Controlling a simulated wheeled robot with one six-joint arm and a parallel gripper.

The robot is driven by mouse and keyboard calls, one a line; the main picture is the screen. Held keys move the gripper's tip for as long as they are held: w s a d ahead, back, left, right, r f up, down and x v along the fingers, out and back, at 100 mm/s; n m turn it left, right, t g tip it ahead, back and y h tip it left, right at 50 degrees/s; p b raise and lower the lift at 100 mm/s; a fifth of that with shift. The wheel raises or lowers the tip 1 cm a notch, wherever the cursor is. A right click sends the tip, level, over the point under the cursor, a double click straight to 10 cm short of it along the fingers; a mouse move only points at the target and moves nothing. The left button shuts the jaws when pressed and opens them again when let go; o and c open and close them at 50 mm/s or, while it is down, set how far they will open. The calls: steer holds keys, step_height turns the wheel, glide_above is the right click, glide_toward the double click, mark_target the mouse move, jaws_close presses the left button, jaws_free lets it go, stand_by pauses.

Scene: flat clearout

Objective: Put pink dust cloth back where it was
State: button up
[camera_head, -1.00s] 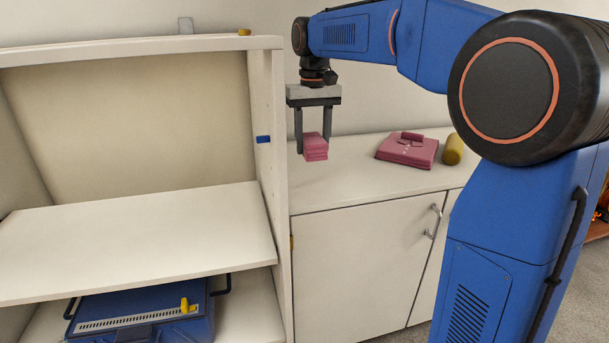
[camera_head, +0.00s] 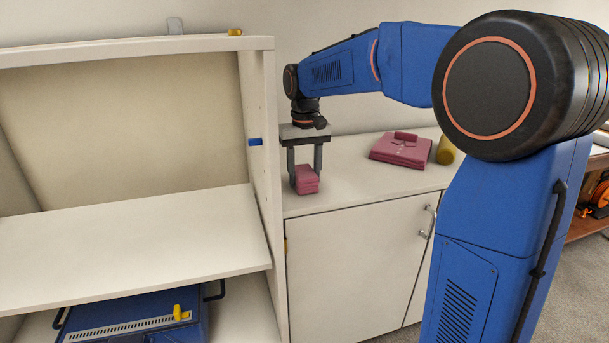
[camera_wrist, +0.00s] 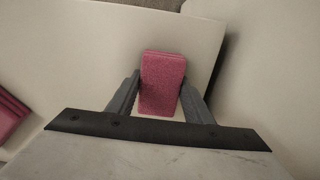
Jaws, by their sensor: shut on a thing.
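The pink dust cloth (camera_head: 307,180) is a small folded stack at the left end of the white cabinet top, close to the shelf unit's side wall. My gripper (camera_head: 305,172) points down and is shut on it, one finger on each side. In the wrist view the cloth (camera_wrist: 162,82) sits between the two grey fingers (camera_wrist: 160,97), above the pale top. The cloth is at or just above the surface; I cannot tell if it touches.
A larger folded pink item (camera_head: 400,152) and a yellow cylinder (camera_head: 446,151) lie further right on the cabinet top (camera_head: 350,186). The white shelf unit (camera_head: 262,160) rises at left, with a blue case (camera_head: 130,318) on its lower level. Cabinet top between the pink things is clear.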

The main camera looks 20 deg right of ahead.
mark_target(305, 172)
steer(key=o, duration=1)
steer(key=shift+f, duration=0.1)
step_height(305, 172, up, 12)
steer(key=shift+r, duration=0.1)
steer(key=s+d+f+t, duration=0.1)
steer(key=s+d+f, duration=0.15)
steer(key=s, duration=0.65)
steer(key=s+d+f+t, duration=0.2)
steer(key=s+f, duration=0.2)
steer(key=s, duration=0.6)
steer(key=shift+t, duration=0.9)
steer(key=s+f, duration=0.4)
steer(key=s+d+f, duration=0.1)
steer(key=s+f, duration=0.4)
steer(key=s+d+f, duration=0.1)
steer(key=s+f, duration=0.3)
steer(key=s, duration=0.1)
steer(key=shift+s+d+f, duration=0.15)
steer(key=shift+d+f, duration=0.1)
steer(key=shift+f, duration=0.1)
